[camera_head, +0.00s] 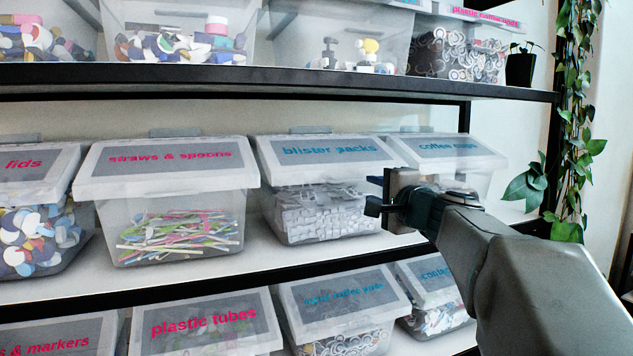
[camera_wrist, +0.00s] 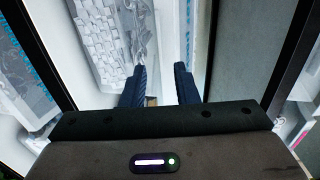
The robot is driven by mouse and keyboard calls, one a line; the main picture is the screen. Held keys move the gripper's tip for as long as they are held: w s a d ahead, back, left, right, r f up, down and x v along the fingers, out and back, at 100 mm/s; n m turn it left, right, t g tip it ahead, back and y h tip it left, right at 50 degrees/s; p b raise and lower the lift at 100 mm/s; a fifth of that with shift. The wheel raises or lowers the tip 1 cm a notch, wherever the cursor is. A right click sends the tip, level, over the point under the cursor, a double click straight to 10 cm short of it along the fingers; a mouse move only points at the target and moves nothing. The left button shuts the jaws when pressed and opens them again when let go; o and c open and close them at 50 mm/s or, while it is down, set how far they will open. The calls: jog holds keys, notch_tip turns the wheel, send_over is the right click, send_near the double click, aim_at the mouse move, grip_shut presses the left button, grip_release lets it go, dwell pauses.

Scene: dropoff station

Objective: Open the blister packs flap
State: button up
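The blister packs bin (camera_head: 321,214) is a clear box with white and grey packs inside, on the middle shelf. Its flap (camera_head: 328,154), with a white rim and blue lettering, lies shut over the top. My gripper (camera_head: 380,192) is in front of the bin's right side, near the gap to the coffee cups bin. In the wrist view my gripper (camera_wrist: 160,82) has its two dark fingers apart with nothing between them. The blister packs bin (camera_wrist: 108,40) shows there beyond the left finger. The coffee cups bin's lower part is partly hidden by my gripper and arm.
The straws & spoons bin (camera_head: 180,215) stands left of the blister packs bin, and the coffee cups bin (camera_head: 447,153) stands right. The upper shelf edge (camera_head: 250,78) runs above the flaps. Lower bins (camera_head: 335,300) stand below. A hanging plant (camera_head: 567,120) is at the right.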

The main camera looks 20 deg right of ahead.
aim_at(351, 181)
jog(key=w, duration=0.3)
jog(key=w+p, duration=0.1)
jog(key=w, duration=0.2)
jog(key=w+p, duration=0.1)
jog(key=w, duration=0.2)
jog(key=shift+w+a, duration=0.25)
jog(key=shift+w, duration=0.05)
grip_shut()
